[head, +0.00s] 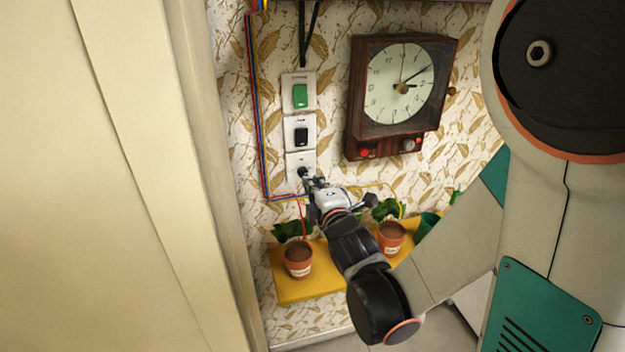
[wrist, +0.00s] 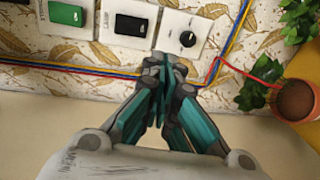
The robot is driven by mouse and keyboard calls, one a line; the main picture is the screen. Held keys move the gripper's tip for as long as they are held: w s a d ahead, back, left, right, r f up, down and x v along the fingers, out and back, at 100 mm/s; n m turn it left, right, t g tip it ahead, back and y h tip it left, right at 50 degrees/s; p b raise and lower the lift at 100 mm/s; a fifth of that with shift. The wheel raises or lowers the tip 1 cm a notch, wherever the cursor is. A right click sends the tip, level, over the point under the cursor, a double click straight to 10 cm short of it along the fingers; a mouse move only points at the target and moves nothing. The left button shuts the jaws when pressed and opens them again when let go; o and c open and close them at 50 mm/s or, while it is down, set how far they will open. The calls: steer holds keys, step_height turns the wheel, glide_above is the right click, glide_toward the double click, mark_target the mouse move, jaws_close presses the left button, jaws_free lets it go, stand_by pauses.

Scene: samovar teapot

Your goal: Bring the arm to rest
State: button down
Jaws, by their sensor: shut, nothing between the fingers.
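My gripper (wrist: 165,72) is shut with nothing between its fingers. In the wrist view its fingertips are at the lower edge of the plate with the black knob (wrist: 188,39); I cannot tell whether they touch it. In the head view my gripper (head: 309,181) is at the end of my outstretched arm, just below the knob (head: 302,172), which is partly hidden. The green switch (head: 300,96) and the black switch (head: 301,135) are above the knob on the wall.
A wooden clock (head: 353,115) hangs to the right of the switches. Below my gripper, a yellow shelf (head: 300,291) holds potted plants, one pot (head: 298,262) on each side of my arm. Coloured wires (head: 262,150) run down the wall. A pale door panel (head: 100,180) is at left.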

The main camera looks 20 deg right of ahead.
steer(key=s+f+m+g+b, duration=0.1)
steer(key=s+m+g+b, duration=0.1)
steer(key=s+m, duration=0.4)
steer(key=s+d+f+m+g+b, duration=0.1)
steer(key=s+m+g, duration=0.3)
steer(key=s, duration=0.5)
steer(key=s+f+m+g+b, duration=0.2)
steer(key=s+f+m+g, duration=0.1)
steer(key=s+m, duration=0.5)
steer(key=shift+s+d+f+g+b, duration=0.2)
steer(key=shift+d+f+g+b, duration=0.05)
steer(key=shift+g+b, duration=0.1)
stand_by(0.8)
